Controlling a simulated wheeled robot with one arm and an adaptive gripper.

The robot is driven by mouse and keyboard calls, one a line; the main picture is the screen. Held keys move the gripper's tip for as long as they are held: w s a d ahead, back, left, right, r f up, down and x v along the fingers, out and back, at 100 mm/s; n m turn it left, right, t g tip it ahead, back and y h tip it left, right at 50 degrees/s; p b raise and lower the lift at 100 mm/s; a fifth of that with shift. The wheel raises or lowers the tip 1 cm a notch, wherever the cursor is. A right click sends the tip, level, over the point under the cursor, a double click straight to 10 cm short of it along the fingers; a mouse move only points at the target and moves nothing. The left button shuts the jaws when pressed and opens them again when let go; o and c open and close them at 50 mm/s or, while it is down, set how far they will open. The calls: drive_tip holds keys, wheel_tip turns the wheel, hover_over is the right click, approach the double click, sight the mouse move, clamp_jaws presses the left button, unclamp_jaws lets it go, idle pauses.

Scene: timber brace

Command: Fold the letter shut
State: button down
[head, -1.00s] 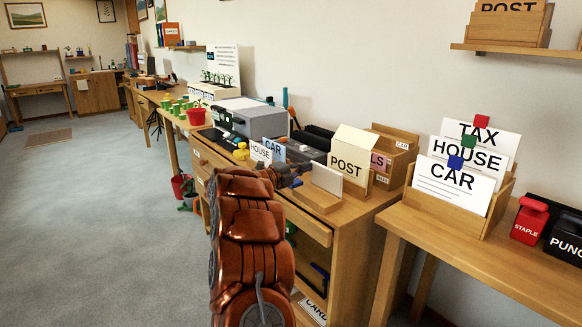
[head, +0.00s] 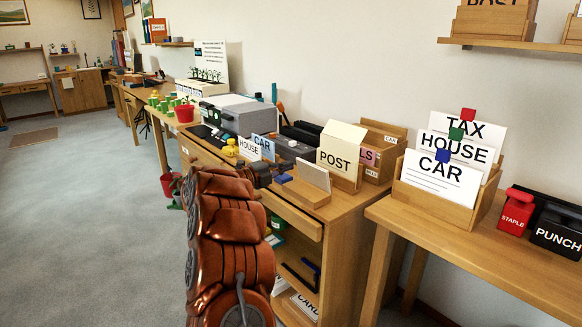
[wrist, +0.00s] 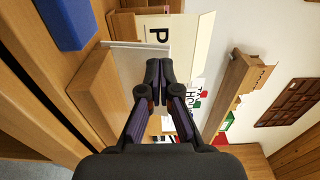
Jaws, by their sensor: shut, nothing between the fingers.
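A white sheet (head: 314,174), apparently the letter, stands upright in a small wooden block on the desk. My gripper (head: 272,172) is just left of the sheet in the head view, partly hidden behind my arm. In the wrist view my gripper (wrist: 160,78) has its fingertips together and empty, overlapping the sheet's edge. Whether they touch it cannot be told.
A cream POST card (head: 340,149) stands in a wooden holder behind the sheet. A blue block (wrist: 66,22) lies near the wooden block. HOUSE and CAR cards (head: 250,150) stand to the left. A card rack (head: 430,208) is on the right table.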

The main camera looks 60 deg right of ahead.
drive_tip(key=p+v, duration=0.1)
drive_tip(key=v, duration=0.8)
drive_tip(key=shift+a, duration=0.35)
